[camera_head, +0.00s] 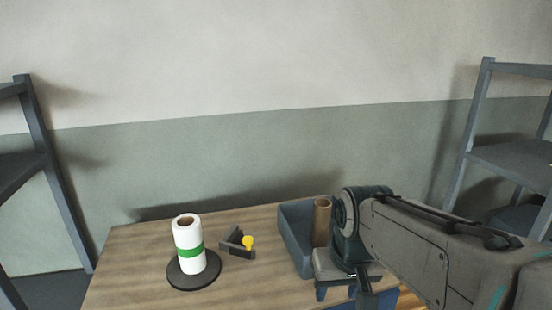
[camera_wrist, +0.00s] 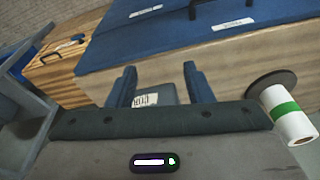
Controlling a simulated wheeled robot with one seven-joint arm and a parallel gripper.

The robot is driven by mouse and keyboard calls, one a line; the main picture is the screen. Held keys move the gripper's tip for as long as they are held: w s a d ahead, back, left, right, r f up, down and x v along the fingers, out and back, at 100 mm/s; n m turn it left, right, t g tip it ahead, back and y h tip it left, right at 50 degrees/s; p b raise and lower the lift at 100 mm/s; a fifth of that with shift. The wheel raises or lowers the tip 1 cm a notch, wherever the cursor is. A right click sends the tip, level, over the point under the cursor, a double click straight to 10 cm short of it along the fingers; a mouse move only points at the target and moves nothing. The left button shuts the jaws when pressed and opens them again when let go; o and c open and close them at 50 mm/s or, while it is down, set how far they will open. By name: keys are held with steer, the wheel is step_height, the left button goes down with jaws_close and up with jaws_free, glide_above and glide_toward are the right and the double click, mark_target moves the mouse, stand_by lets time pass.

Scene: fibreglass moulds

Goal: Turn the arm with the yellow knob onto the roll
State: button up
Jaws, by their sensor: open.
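The white roll with a green band (camera_head: 188,246) stands upright on a dark round base (camera_head: 194,280) at the left of the wooden table. It also shows at the right edge of the wrist view (camera_wrist: 290,122). The short dark arm (camera_head: 235,245) lies just right of the roll, apart from it. I cannot make out the arm or knob in the wrist view. My gripper (camera_head: 347,293) is at the table's right side, well right of the knob. Its blue fingers (camera_wrist: 161,85) are apart, with no held object visible.
A blue-grey bin (camera_head: 294,240) holding a brown tube (camera_head: 322,222) stands between the knob and my gripper. Grey shelves (camera_head: 40,140) stand at left and right. A blue cabinet front (camera_wrist: 175,35) shows in the wrist view.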

steer(key=shift+m, duration=0.4)
steer(key=s+f, duration=0.1)
steer(key=s+d+f, duration=0.1)
steer(key=s, duration=0.1)
steer(key=s+f, duration=0.1)
steer(key=s, duration=0.1)
steer(key=shift+d+f, duration=0.35)
steer(key=c, duration=0.9)
steer(key=w+a+r+n+y, duration=0.1)
steer(key=w+r, duration=0.1)
steer(key=w, duration=0.2)
steer(key=w+a+r+y, duration=0.1)
steer(key=w+r, duration=0.1)
steer(key=w, duration=0.3)
steer(key=w+a+r+n+b, duration=0.1)
steer(key=w+a+r, duration=0.1)
steer(key=w, duration=0.2)
steer(key=shift+w+n+y, duration=0.3)
steer(key=shift+w+y, duration=0.1)
jaws_close()
steer(key=w+a+r+n+y, duration=0.2)
steer(key=w+r+n+y, duration=0.1)
steer(key=w, duration=0.9)
steer(key=a+f, duration=0.8)
steer(key=a, duration=0.1)
steer(key=shift+a+g+y+p, duration=0.2)
steer(key=shift+g+y+p, duration=0.1)
steer(key=shift+p, duration=0.05)
